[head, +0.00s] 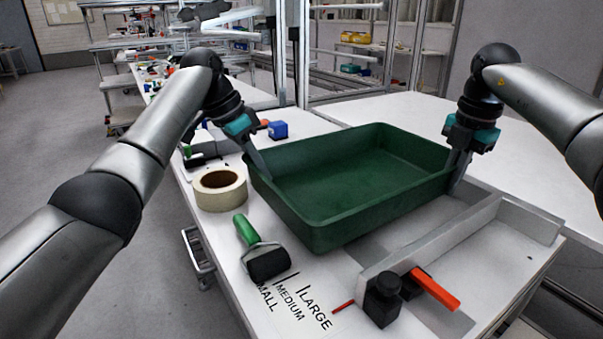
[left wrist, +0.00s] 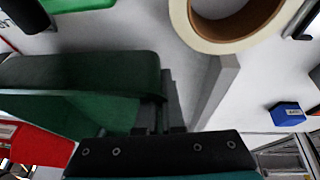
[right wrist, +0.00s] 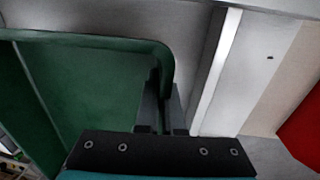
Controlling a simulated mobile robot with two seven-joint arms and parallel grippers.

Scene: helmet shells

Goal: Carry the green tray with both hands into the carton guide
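The green tray (head: 350,205) is an empty, open rectangular tray in the middle of the head view. My left gripper (head: 260,164) is shut on its left wall; in the left wrist view the fingers (left wrist: 160,112) straddle the wall of the tray (left wrist: 90,75). My right gripper (head: 459,170) is shut on its right wall; in the right wrist view the fingers (right wrist: 162,108) straddle the tray rim (right wrist: 110,42). The carton guide (head: 440,240), with pale rails, lies at and under the tray's front right. The tray hides part of it. I cannot tell whether the tray touches the surface below.
A tape roll (head: 219,189) and a green-handled roller (head: 258,252) lie left of the tray. A clamp with an orange handle (head: 434,288) stands at the front rail, beside printed size labels (head: 292,303). A blue block (head: 278,130) lies behind. The table at back right is clear.

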